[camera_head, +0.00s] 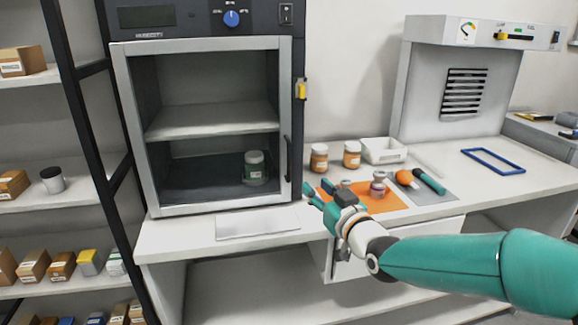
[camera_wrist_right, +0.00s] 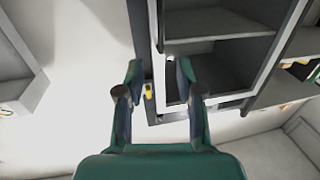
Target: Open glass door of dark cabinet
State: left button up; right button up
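The dark cabinet (camera_head: 300,60) stands on the white counter at the left. Its glass door (camera_head: 215,44) has a light grey frame and looks shut. A dark vertical handle (camera_head: 288,158) is on the door's right side. My right gripper (camera_head: 309,194) is beside the cabinet's lower right corner, near the handle. In the right wrist view its two fingers (camera_wrist_right: 158,72) are spread with a gap, facing the cabinet edge. They hold nothing visible. My left gripper is not in view.
An orange mat (camera_head: 375,203) with small jars lies just right of my right gripper. Two brown jars (camera_head: 319,158) and a white tray (camera_head: 383,150) stand behind it. A flat white sheet (camera_head: 257,222) lies before the cabinet. A shelf rack (camera_head: 95,69) borders the left.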

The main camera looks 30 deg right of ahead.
aim_at(290, 162)
jog(key=w+p, duration=0.1)
jog(key=w, duration=0.4)
jog(key=w+p, duration=0.1)
jog(key=w, duration=0.4)
jog(key=w+p, duration=0.1)
jog(key=w, duration=0.5)
jog(key=shift+d, duration=0.3)
jog(key=shift+s, duration=0.1)
grip_shut()
